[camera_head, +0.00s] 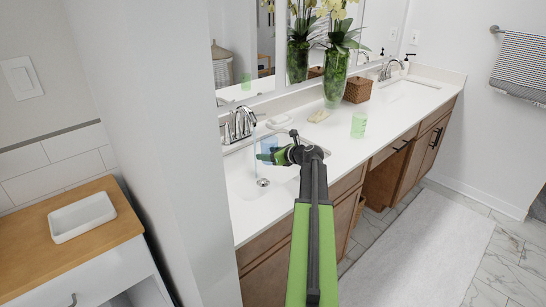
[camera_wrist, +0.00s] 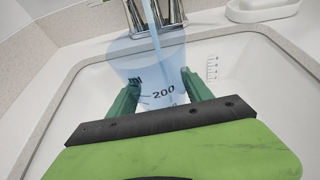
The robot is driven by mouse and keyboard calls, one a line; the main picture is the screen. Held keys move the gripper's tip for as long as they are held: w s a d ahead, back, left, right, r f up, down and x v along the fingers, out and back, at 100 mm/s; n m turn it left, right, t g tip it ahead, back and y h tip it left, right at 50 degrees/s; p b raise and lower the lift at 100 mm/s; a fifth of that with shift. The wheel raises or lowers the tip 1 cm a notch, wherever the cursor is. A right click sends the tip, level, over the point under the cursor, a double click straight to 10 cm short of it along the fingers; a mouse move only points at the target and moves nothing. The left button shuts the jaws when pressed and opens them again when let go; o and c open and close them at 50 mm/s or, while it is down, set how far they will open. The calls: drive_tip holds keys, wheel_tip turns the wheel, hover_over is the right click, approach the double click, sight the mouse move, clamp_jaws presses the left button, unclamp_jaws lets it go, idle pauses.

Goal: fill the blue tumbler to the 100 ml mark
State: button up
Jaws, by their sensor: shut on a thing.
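The translucent blue tumbler (camera_head: 269,144) is over the left sink basin. In the wrist view the tumbler (camera_wrist: 130,62) stands between the fingers of my gripper (camera_wrist: 160,77), which is shut on it. A dark "200" shows on its side; the water level inside cannot be made out. The left faucet (camera_head: 240,122) is running. In the head view its water stream (camera_head: 256,160) reaches down to the drain (camera_head: 262,182), just left of the tumbler. In the wrist view the stream overlaps the tumbler; I cannot tell whether any enters it.
A green tumbler (camera_head: 358,125) stands on the white counter (camera_head: 340,145). A wicker box (camera_head: 358,89), a glass vase of plants (camera_head: 335,80) and a soap dish (camera_head: 280,121) are behind. A wall (camera_head: 170,150) rises close on the left.

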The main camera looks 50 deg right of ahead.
idle(0.5)
drive_tip(key=w, duration=0.9)
drive_tip(key=shift+w+d, duration=0.15)
drive_tip(key=shift+d, duration=0.15)
idle(2.6)
drive_tip(key=s, duration=0.9)
drive_tip(key=shift+s+a, duration=0.25)
drive_tip(key=shift+a, duration=0.05)
drive_tip(key=s+r+p, duration=0.4)
drive_tip(key=r+p, duration=0.7)
drive_tip(key=shift+a, duration=0.15)
